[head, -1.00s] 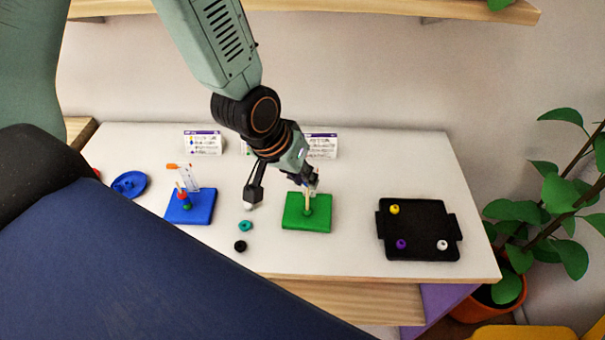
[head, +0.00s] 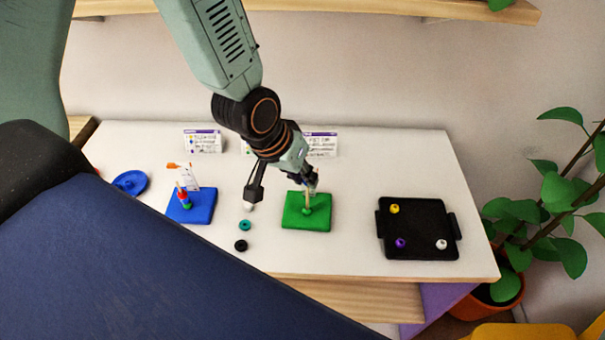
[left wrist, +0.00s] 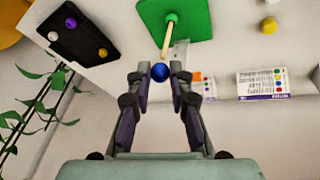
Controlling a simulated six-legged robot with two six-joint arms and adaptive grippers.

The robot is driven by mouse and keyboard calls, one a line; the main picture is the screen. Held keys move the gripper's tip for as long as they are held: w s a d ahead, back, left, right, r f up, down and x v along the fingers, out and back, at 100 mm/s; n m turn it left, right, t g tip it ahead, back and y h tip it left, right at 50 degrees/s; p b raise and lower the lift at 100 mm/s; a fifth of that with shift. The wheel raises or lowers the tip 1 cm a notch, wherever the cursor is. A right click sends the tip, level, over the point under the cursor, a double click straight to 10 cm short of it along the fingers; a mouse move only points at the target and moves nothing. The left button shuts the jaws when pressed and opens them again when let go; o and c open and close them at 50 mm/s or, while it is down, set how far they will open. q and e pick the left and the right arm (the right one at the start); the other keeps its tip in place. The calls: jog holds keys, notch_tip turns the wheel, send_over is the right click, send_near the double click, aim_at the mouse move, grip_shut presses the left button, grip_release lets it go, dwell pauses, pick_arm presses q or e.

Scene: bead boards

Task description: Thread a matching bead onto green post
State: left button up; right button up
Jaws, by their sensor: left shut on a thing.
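My left gripper (head: 311,181) is over the green board (head: 293,222), close to its upright pale post (head: 307,200). In the left wrist view, its fingertips (left wrist: 160,73) are shut on a blue bead (left wrist: 160,72). The bead looks very close to the tip of the post (left wrist: 167,42); I cannot tell whether they touch. A green bead (head: 306,211) sits low on the post; it also shows in the left wrist view (left wrist: 171,17). In the head view the blue bead is mostly hidden by the fingers. My right gripper is not in view.
White (head: 248,207), teal (head: 244,225) and black (head: 240,245) beads lie left of the green board. A blue board (head: 203,214) with stacked beads stands farther left. A black tray (head: 420,225) with beads is at right. Cards (head: 203,142) stand behind.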

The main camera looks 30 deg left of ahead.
aim_at(307, 193)
pick_arm(q)
jog(key=shift+s+d+f, duration=0.1)
jog(key=shift+s+f, duration=0.05)
jog(key=shift+f, duration=0.05)
jog(key=shift+f, duration=0.3)
jog(key=shift+f+b, duration=0.1)
jog(key=shift+b, duration=0.2)
jog(key=shift+f, duration=0.15)
dwell(0.4)
dwell(0.3)
jog(key=shift+f, duration=0.15)
jog(key=shift+f+b, duration=0.55)
jog(key=shift+f, duration=0.25)
